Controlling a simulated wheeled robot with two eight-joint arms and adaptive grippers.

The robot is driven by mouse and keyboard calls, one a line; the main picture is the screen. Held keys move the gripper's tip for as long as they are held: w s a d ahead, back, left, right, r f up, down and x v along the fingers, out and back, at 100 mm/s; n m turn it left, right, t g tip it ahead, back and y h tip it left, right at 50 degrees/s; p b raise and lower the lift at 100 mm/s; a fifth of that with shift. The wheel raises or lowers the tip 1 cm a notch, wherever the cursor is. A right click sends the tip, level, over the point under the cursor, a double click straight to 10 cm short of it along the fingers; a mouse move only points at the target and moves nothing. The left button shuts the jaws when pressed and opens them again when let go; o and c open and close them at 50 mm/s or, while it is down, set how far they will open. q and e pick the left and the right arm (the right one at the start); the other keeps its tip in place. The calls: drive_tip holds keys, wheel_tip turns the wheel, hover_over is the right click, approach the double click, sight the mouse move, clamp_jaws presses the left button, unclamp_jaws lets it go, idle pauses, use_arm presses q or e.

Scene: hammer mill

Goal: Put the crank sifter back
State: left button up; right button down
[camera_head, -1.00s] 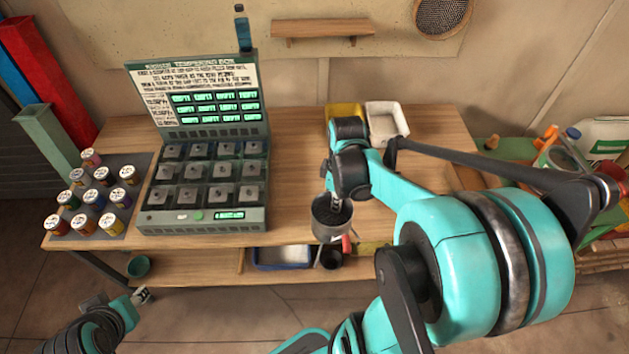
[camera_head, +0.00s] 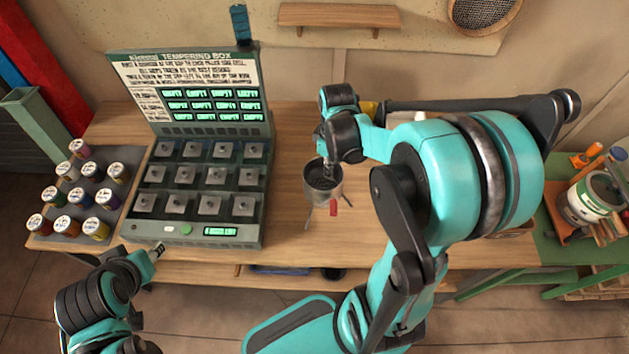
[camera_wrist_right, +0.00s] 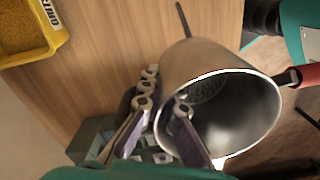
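The crank sifter (camera_head: 323,190) is a grey metal cup with a red crank knob and thin legs or handle rods. It appears over the wooden bench, right of the tempering box. In the right wrist view the cup (camera_wrist_right: 240,110) has its mouth towards the camera and the red handle to the right. My right gripper (camera_head: 322,160) is at its rim; in the wrist view the fingers (camera_wrist_right: 163,115) straddle the cup wall, one inside and one outside. Whether the sifter touches the bench is unclear. My left gripper (camera_head: 158,250) is empty near the bench's front edge; its opening is unclear.
The tempering box (camera_head: 205,235) with its sign stands on the bench. Several small jars (camera_head: 92,170) stand to its left. A wall shelf (camera_head: 340,15) is empty. A yellow grits tray (camera_wrist_right: 52,35) is at the back, largely behind my arm. Bare bench surrounds the sifter.

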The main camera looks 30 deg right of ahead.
sight(314, 177)
drive_tip(key=w+a+f, duration=0.1)
drive_tip(key=w+f, duration=0.1)
drive_tip(key=w, duration=0.1)
drive_tip(key=w+a+f+b, duration=0.1)
drive_tip(key=shift+w+a, duration=0.15)
drive_tip(key=shift+a, duration=0.15)
drive_tip(key=shift+f+b, duration=0.7)
drive_tip(key=shift+f, duration=1.35)
drive_tip(key=shift+f, duration=0.2)
drive_tip(key=c, duration=1.7)
unclamp_jaws()
drive_tip(key=shift+r, duration=0.1)
